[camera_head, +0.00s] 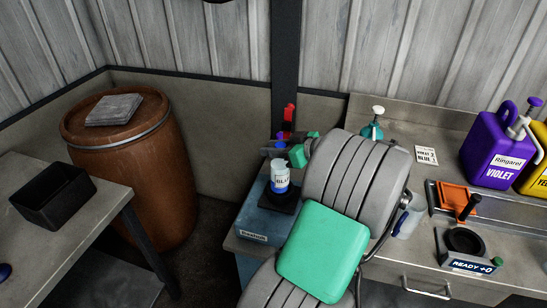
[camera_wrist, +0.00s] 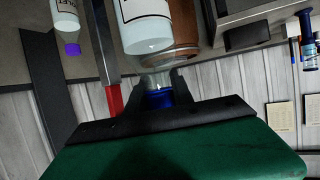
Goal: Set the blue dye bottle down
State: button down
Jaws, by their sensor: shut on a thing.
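The blue dye bottle (camera_head: 280,178) is small and white with a blue lower band, and its label reads as blue. In the head view it is upright over a black pad (camera_head: 289,204) on a blue box (camera_head: 262,222); I cannot tell whether its base touches the pad. My gripper (camera_head: 275,152) is at the bottle's top, partly hidden by my arm. In the wrist view, my gripper (camera_wrist: 158,92) is shut around the blue cap, with the clear neck and white bottle body (camera_wrist: 147,30) beyond it.
A white bottle with a purple cap (camera_wrist: 66,20) is beside it in the wrist view. A red part (camera_head: 289,112) rises behind my gripper. A violet jug (camera_head: 490,150) and orange tray (camera_head: 455,196) are on the right counter. A brown barrel (camera_head: 140,180) and black bin (camera_head: 62,196) stand left.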

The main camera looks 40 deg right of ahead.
jog(key=shift+w+d+f, duration=0.1)
jog(key=shift+d+f, duration=0.05)
jog(key=shift+f, duration=0.65)
jog(key=shift+w+d+f, duration=0.15)
jog(key=shift+f, duration=0.7)
jog(key=shift+w+d+f, duration=0.1)
jog(key=shift+d+f, duration=0.05)
jog(key=shift+f, duration=0.65)
jog(key=c, duration=1.4)
grip_release()
jog(key=shift+r, duration=0.1)
jog(key=p+v, duration=0.2)
jog(key=v, duration=1)
jog(key=shift+a+r+p, duration=0.1)
jog(key=shift+a+p, duration=0.05)
jog(key=shift+p, duration=0.25)
